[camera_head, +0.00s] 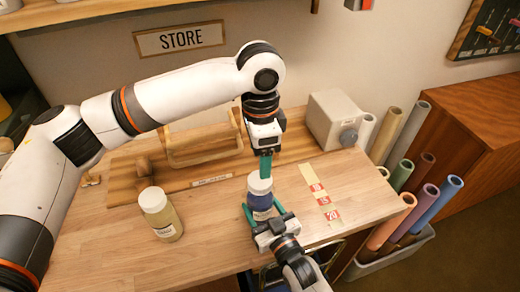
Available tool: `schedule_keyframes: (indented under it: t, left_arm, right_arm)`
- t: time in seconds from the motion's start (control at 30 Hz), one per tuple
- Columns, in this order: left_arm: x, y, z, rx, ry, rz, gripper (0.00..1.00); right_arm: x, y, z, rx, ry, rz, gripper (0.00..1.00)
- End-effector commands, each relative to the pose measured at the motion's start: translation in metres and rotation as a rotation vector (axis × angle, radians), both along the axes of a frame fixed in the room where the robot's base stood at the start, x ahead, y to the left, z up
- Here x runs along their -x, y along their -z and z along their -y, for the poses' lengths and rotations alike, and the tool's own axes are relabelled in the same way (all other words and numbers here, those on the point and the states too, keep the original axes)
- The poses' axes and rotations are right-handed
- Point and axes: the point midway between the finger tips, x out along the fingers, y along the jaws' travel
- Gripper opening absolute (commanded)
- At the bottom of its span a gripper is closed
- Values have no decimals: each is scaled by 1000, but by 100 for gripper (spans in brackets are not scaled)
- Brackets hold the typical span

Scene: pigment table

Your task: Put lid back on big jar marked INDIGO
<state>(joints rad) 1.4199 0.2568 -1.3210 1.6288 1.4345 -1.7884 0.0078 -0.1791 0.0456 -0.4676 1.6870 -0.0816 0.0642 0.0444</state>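A jar of deep blue pigment (260,201) stands upright on the wooden table, right of centre. A white lid (258,185) is at its mouth; I cannot tell whether it is seated or just above. My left gripper (265,167) points down at the lid, its teal fingers overlapping the lid's far edge. The fingers line up in this view, so their gap is hidden. My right gripper (264,211) comes from the front, with one teal finger on each side of the blue jar, seemingly closed against it. The jar's label is mostly hidden and unreadable.
A white-lidded jar of yellowish pigment (161,215) stands at left. A wooden rack (200,146) and a grey-white box with a knob (335,119) are behind. A strip with red number marks (321,196) lies right of the blue jar. Coloured rolls (436,203) fill a bin beyond.

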Motion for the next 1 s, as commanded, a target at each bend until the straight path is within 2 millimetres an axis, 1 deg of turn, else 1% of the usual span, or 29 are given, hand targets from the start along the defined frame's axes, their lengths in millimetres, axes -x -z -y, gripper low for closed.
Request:
schedule_keyframes:
  t: [0.03,0.1,0.2,0.33,0.47,0.77,0.87,1.0]
  left_arm:
    - [0,-1,0,0,-94,1,69]
    - [0,-2,0,0,-216,1,69]
    - [0,-3,0,0,-347,1,69]
    - [0,-4,0,-1,-443,1,69]
    - [0,-4,0,0,-471,0,69]
    - [0,-2,0,-1,-469,0,69]
    - [0,5,0,-1,-469,-1,69]
    - [1,26,-1,-3,-468,-1,69]
  right_arm:
    - [0,1,0,0,0,-2,0]
    - [0,1,0,0,0,-2,0]
    - [0,1,0,0,0,-2,0]
    - [0,1,0,0,0,-2,0]
    - [0,1,0,0,0,-2,0]
    - [0,1,0,0,0,-2,0]
    - [0,1,0,0,0,-2,0]
    - [0,1,0,0,0,-2,0]
